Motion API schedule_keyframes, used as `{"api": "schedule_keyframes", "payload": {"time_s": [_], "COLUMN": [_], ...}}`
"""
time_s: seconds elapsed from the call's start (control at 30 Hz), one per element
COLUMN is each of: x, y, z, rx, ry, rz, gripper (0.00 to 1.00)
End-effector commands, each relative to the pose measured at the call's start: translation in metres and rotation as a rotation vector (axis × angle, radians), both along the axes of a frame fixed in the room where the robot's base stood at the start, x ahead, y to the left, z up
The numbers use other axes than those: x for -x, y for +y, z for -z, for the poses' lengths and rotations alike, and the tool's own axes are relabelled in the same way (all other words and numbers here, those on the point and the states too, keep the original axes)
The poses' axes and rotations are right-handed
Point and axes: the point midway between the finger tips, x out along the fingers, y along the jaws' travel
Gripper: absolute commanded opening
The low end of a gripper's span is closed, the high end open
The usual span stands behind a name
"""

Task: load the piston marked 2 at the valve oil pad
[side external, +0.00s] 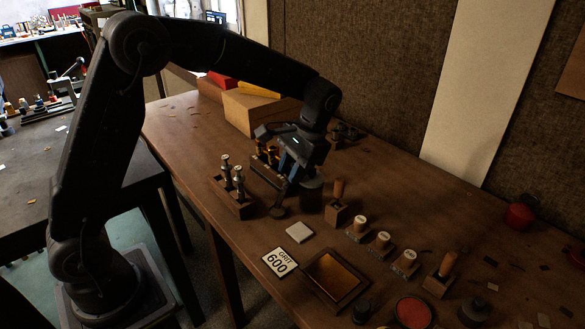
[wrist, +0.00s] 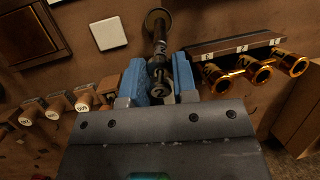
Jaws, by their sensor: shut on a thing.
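My gripper (side external: 288,180) is shut on a dark piston (wrist: 158,70), which lies between its blue jaws in the wrist view. A pale mark on the piston looks like a 2. The piston's far end reaches towards a small round dark pad (wrist: 157,20); I cannot tell whether they touch. The pad also shows in the side view (side external: 278,211), just below and left of my gripper. The side view also has a wooden rack (side external: 238,209) holding two other upright pistons (side external: 232,175), left of my gripper.
A block with brass tubes (wrist: 262,73) stands close beside my gripper. A white square (side external: 299,232), a GRIT 600 card (side external: 280,262) and a framed tray (side external: 333,278) lie nearer the camera. White-topped pegs (side external: 383,240) stand to the right. Wooden boxes (side external: 250,112) stand at the back.

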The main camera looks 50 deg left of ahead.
Motion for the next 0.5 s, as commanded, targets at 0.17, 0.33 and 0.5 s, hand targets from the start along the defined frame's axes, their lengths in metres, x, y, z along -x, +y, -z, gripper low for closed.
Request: {"api": "schedule_keyframes", "payload": {"time_s": [0.17,0.33,0.5], "x": [0.0,-0.0001,-0.0001], "y": [0.0,0.0,0.0], "z": [0.0022,0.0042,0.0061], "rx": [0.0,0.0,0.0], "ry": [0.0,0.0,0.0], "rz": [0.0,0.0,0.0], "gripper": [0.02,0.02,0.02]}}
